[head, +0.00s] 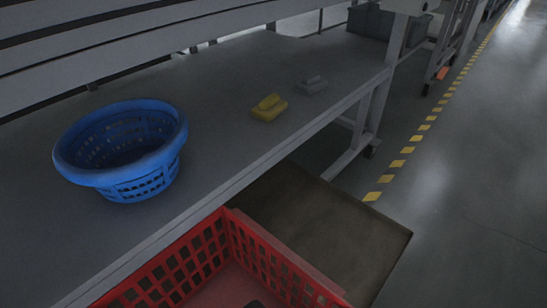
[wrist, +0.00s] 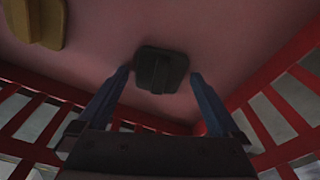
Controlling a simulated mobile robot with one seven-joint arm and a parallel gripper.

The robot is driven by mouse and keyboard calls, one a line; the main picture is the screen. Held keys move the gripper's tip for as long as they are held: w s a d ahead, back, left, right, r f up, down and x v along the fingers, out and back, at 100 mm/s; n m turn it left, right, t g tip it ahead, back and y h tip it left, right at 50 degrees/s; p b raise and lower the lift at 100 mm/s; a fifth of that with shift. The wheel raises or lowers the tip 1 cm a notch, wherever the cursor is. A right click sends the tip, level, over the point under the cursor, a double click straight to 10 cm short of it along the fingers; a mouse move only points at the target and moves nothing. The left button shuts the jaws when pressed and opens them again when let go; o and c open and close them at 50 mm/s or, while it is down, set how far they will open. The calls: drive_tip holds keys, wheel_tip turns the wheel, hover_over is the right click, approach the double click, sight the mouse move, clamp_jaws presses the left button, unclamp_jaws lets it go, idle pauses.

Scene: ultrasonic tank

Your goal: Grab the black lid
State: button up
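The black lid (wrist: 148,70), a dark rounded square with a raised ridge handle, lies on the pinkish floor of the red crate in the wrist view. My gripper (wrist: 158,76) is open, with one blue-grey finger on each side of the lid in the picture. Nothing is between the fingers that I can see held; I cannot tell how far the tips are above the lid. In the head view a dark bit of something (head: 255,304) shows at the bottom edge inside the crate. My gripper is out of the head view.
The red crate (head: 285,262) has slatted walls close to my gripper. A yellowish lid (wrist: 22,22) lies in the crate at upper left. On the grey table (head: 215,65) are a blue basket (head: 122,180), a yellow lid (head: 268,112) and a grey lid (head: 312,86).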

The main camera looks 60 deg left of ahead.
drive_tip(key=shift+r, duration=0.1)
clamp_jaws()
